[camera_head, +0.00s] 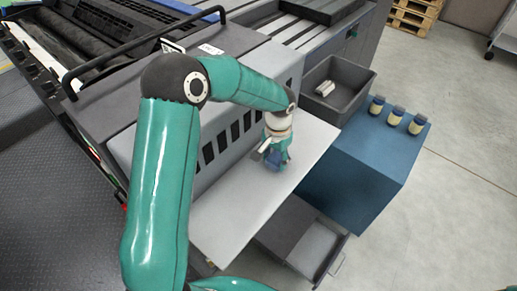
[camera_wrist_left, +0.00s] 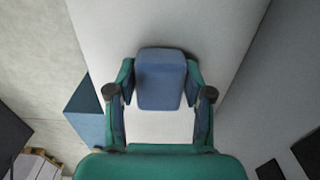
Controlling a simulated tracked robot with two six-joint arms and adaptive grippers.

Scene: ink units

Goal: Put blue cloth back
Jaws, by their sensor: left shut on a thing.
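The blue cloth (camera_wrist_left: 160,88) is a folded, block-like bundle in the left wrist view. My left gripper (camera_wrist_left: 160,76) is shut on it, with one teal finger on each side. In the head view the left gripper (camera_head: 276,150) is over the light grey shelf (camera_head: 235,205) beside the machine, and the blue cloth (camera_head: 273,159) shows at its fingers. Whether the cloth touches the shelf I cannot tell. My right gripper is not in view.
A grey bin (camera_head: 351,101) with white items (camera_head: 325,88) stands behind the shelf. A blue cabinet (camera_head: 350,180) at the right bears three small bottles (camera_head: 396,116). An open drawer (camera_head: 315,250) lies below the shelf. The large machine (camera_head: 240,50) walls the left side.

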